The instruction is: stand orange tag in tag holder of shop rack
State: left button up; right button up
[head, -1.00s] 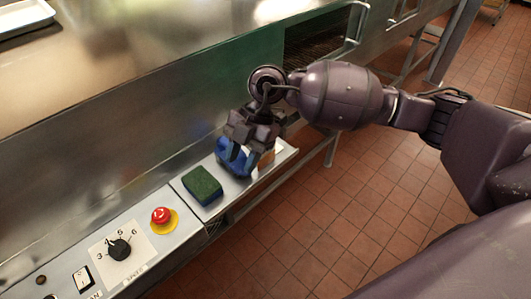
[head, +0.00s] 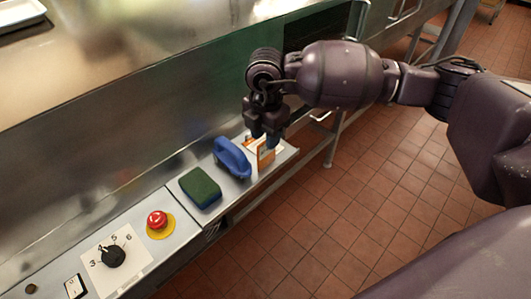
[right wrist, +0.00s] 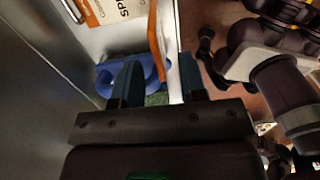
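The orange tag (head: 265,156) stands up at the far end of the narrow steel ledge, just below my right gripper (head: 264,134). In the right wrist view the orange tag (right wrist: 154,42) shows nearly edge-on, ahead of and between the two fingertips (right wrist: 158,82). The fingers are apart, with a clear gap and nothing clamped between them. My left gripper is in neither current view. I cannot make out the shop rack or its tag holder.
A blue handled object (head: 232,158) and a green-and-blue sponge (head: 200,188) lie on the ledge (head: 232,190). A printed card (right wrist: 112,10) lies near the tag. Nearer are a red button (head: 157,220) and a dial (head: 113,256). The steel machine wall borders the ledge.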

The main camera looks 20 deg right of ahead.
jog(key=b, duration=0.1)
send_over(266, 166)
jog(key=f, duration=0.5)
jog(key=shift+w+d, duration=0.25)
jog(key=shift+w, duration=0.05)
jog(key=shift+f, duration=0.15)
grip_shut()
jog(key=shift+r, duration=0.25)
